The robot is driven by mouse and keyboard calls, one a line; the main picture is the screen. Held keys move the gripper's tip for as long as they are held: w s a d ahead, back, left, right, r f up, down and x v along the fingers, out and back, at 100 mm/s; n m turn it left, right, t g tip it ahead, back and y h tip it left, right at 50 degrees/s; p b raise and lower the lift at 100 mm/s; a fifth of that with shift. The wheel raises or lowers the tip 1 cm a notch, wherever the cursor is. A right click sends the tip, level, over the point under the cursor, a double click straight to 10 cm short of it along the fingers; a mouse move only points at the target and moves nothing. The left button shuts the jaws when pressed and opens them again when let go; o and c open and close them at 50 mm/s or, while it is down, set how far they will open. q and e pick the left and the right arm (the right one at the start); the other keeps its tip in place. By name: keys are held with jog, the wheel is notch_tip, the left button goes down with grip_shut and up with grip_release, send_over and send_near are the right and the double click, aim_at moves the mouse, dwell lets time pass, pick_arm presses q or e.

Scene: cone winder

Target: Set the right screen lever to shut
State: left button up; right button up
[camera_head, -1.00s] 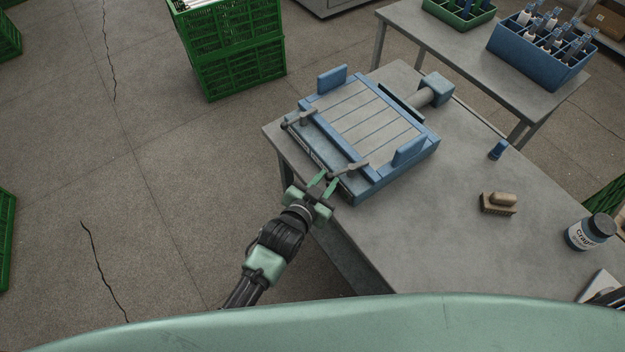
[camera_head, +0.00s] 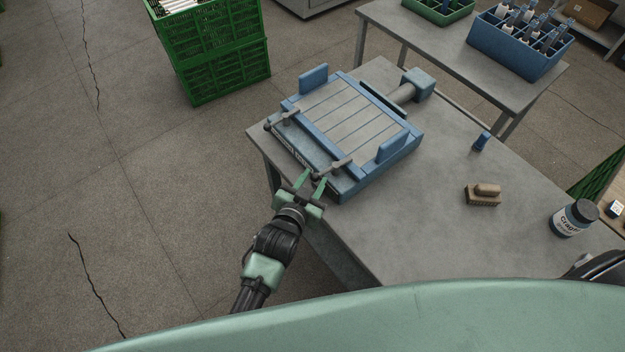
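The blue screen frame unit (camera_head: 347,200) with a grey slatted top lies on the grey table. On its near side are two grey levers. The right screen lever (camera_head: 338,166) slants up and right from its pivot, its end over the unit's near edge. The left lever (camera_head: 284,118) sits at the far-left corner. My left gripper (camera_head: 312,181) is at the near edge by the right lever's pivot. Its two green fingers are apart, with nothing clearly held between them. Whether they touch the lever cannot be told. My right gripper is not in view.
On the table are a blue cap-like piece (camera_head: 481,142), a brush (camera_head: 483,195) and a labelled jar (camera_head: 573,218). Green crates (camera_head: 218,70) stand on the floor behind. A second table (camera_head: 437,55) holds a blue bin (camera_head: 518,52). The table's middle is clear.

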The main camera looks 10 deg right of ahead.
pick_arm(q)
jog(key=v, duration=0.7)
jog(key=shift+s+a+r+b, duration=0.2)
jog(key=shift+s+b, duration=0.1)
jog(key=shift+b, duration=0.1)
